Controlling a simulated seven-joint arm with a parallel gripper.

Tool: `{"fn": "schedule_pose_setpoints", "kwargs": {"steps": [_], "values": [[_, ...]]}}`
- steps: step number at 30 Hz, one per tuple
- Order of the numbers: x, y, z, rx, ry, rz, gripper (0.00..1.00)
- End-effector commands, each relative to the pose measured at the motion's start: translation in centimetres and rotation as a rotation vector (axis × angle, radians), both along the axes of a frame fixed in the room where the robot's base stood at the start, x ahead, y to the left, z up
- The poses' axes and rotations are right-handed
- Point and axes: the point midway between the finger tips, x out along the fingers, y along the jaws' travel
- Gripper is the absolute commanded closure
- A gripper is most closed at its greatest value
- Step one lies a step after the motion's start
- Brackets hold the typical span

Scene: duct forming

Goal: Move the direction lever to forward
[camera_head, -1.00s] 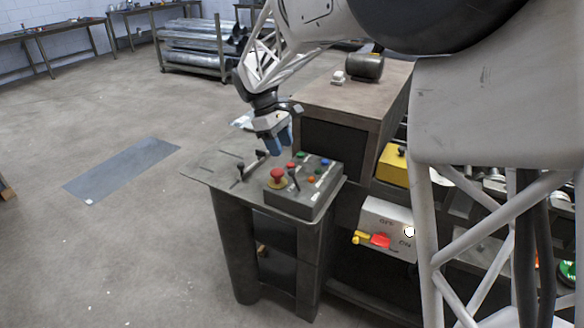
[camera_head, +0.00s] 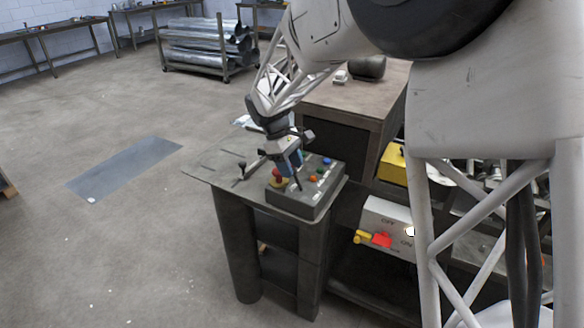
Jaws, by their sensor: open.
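A grey control box (camera_head: 315,195) sits on the small metal table and carries several coloured buttons, a red knob and a thin black lever. The black lever (camera_head: 299,184) shows just below my gripper (camera_head: 291,168), with its upper part hidden by the fingers. My gripper has blue fingers, points down over the box's left half and is open. I cannot tell whether the fingers touch the lever or stand around it. The red knob (camera_head: 277,180) on its yellow base is partly hidden beside the fingers. No readable direction marking shows on the box.
Another small black lever (camera_head: 241,170) stands on the table (camera_head: 215,165) left of the box. A wooden-topped cabinet (camera_head: 340,100) rises behind. A white ON/OFF box (camera_head: 388,225) with a red and yellow handle sits to the right.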

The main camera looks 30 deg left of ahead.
Motion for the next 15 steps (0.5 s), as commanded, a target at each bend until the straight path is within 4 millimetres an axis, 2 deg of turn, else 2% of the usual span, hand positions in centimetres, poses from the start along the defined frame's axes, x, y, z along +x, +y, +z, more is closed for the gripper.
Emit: {"fn": "schedule_pose_setpoints", "kwargs": {"steps": [5,14,15], "values": [[0.00,-0.35,-0.75,0.000,0.000,0.000,0.51],[0.00,-0.38,-0.84,0.000,0.000,0.000,0.51],[0.00,-0.38,-0.83,0.000,0.000,0.000,0.57]]}}
